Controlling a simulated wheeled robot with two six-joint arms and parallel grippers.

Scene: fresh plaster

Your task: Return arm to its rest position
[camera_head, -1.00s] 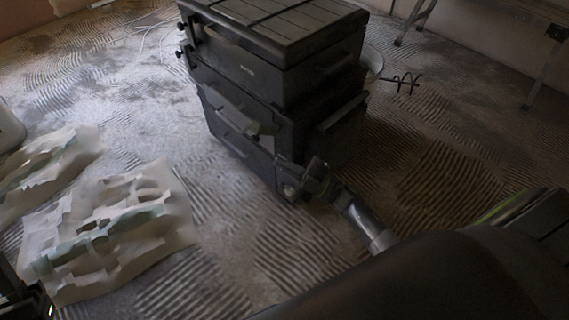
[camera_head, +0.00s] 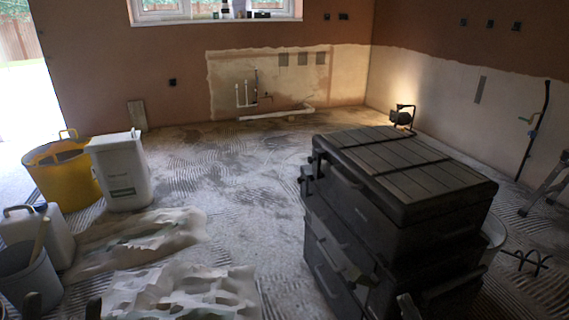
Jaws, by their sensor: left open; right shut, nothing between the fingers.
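My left gripper (camera_head: 62,306) shows at the bottom left edge as two dark fingertips set apart, open and empty, in front of the crumpled white sheeting. My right gripper (camera_head: 408,306) shows only as a small grey tip at the bottom edge, in front of the black stacked toolbox (camera_head: 385,215). It is shut with nothing seen in it; whether it touches the toolbox I cannot tell. The rest of both arms is out of view.
Crumpled sheeting (camera_head: 180,292) lies on the ridged floor. A yellow bucket (camera_head: 65,172), a white tub (camera_head: 122,172), a white canister (camera_head: 50,232) and a grey bucket (camera_head: 28,280) stand left. A lit lamp (camera_head: 402,116) stands behind the toolbox. The middle floor is clear.

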